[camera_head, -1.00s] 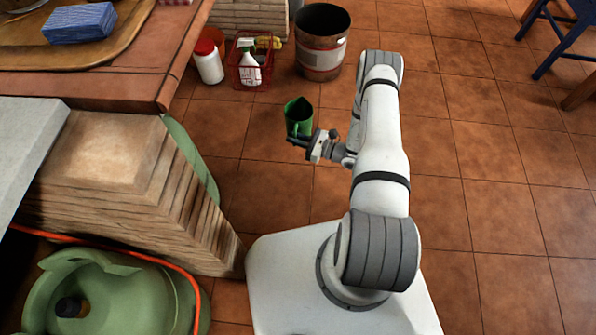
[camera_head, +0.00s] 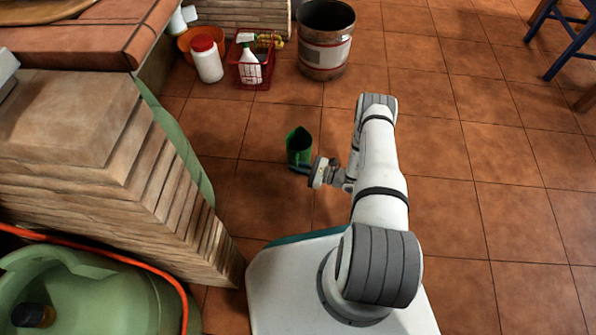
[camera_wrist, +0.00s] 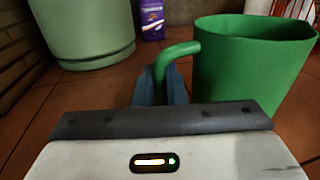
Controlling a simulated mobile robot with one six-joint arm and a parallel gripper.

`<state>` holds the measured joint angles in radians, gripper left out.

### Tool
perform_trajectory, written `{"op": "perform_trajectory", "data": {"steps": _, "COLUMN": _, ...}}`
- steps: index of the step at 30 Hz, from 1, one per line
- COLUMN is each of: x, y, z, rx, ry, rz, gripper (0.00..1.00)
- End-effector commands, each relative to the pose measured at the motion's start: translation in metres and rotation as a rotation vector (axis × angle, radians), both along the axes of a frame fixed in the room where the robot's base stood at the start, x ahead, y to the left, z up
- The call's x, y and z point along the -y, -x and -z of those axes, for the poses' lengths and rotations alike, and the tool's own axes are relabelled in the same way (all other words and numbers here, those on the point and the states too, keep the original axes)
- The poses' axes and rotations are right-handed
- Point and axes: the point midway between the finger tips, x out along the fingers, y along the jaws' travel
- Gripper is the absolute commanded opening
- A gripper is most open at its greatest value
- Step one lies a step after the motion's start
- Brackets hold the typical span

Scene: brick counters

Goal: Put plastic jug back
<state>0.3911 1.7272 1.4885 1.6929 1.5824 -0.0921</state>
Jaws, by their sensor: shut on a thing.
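The green plastic jug (camera_head: 299,146) is upright in front of my gripper in the head view. In the wrist view the jug (camera_wrist: 250,65) fills the upper right, with its curved handle pointing left. My gripper (camera_head: 301,168) is shut on the jug's handle; the jaws (camera_wrist: 160,88) show around the handle's lower end in the wrist view. The jug's base is partly hidden, and I cannot tell how far it is above the floor.
A brick counter (camera_head: 90,130) stands at the left with a green gas cylinder (camera_head: 100,290) and an orange hose near it. A red basket (camera_head: 250,75), a white red-lidded jar (camera_head: 207,62) and a metal bucket (camera_head: 325,45) stand ahead.

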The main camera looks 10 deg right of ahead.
Motion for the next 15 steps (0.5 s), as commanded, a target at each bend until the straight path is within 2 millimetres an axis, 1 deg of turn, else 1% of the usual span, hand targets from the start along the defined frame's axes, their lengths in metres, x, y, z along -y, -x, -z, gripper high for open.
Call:
{"op": "perform_trajectory", "data": {"steps": 1, "x": -0.0002, "y": 0.0002, "z": 0.0135, "rx": 0.0, "ry": 0.0, "rz": 0.0, "gripper": 0.0}}
{"op": "perform_trajectory", "data": {"steps": 3, "x": -0.0002, "y": 0.0001, "z": 0.0192, "rx": 0.001, "ry": 0.0, "rz": 0.0, "gripper": 0.0}}
{"op": "perform_trajectory", "data": {"steps": 10, "x": -0.0003, "y": -0.0002, "z": 0.0173, "rx": 0.001, "ry": 0.001, "rz": -0.001, "gripper": 0.0}}
{"op": "perform_trajectory", "data": {"steps": 14, "x": -0.0005, "y": 0.0001, "z": 0.0207, "rx": 0.001, "ry": 0.001, "rz": -0.001, "gripper": 0.0}}
{"op": "perform_trajectory", "data": {"steps": 15, "x": -0.0005, "y": 0.0001, "z": 0.0207, "rx": 0.0, "ry": 0.0, "rz": -0.001, "gripper": 0.13}}
